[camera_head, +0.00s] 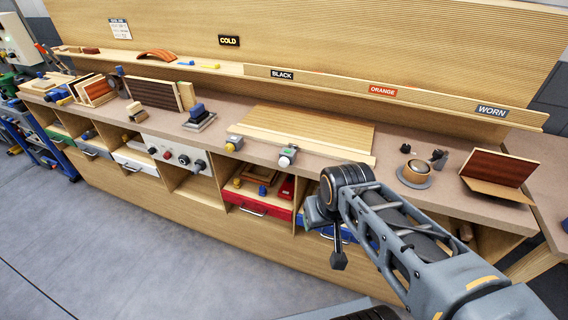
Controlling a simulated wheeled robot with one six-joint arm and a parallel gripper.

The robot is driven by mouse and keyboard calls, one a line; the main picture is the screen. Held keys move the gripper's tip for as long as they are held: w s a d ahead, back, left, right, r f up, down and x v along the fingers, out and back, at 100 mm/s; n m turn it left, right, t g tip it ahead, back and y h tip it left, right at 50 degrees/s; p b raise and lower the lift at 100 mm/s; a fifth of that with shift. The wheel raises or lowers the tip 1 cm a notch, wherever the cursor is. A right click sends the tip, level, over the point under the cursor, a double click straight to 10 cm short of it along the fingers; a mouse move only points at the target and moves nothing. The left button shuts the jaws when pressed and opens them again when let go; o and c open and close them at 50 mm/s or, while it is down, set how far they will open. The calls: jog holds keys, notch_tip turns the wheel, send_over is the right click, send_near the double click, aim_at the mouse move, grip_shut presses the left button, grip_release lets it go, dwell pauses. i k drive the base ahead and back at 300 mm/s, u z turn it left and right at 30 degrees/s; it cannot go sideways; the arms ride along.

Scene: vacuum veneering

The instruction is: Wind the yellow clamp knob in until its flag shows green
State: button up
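A small grey clamp (236,140) with a yellow knob (230,147) sits at the front edge of the workbench, left of centre. It is too small to tell what colour its flag shows. A second clamp (289,154) with a pale knob and a small green patch sits to its right, by the wooden board. My gripper (338,260) hangs in front of the bench, right of and nearer than both clamps, touching neither. It is small and dark, and its fingers cannot be made out.
A wooden board (308,130) lies behind the clamps. A blue-topped block (198,115) stands to the left, and a round wooden-topped piece (414,173) to the right. A red drawer (262,206) is below. The floor in front is mostly clear.

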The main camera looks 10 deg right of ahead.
aim_at(229, 147)
jog(key=u, duration=0.05)
jog(key=k, duration=1.1)
jog(key=z, duration=0.7)
jog(key=i, duration=1.15)
jog(key=u, duration=0.55)
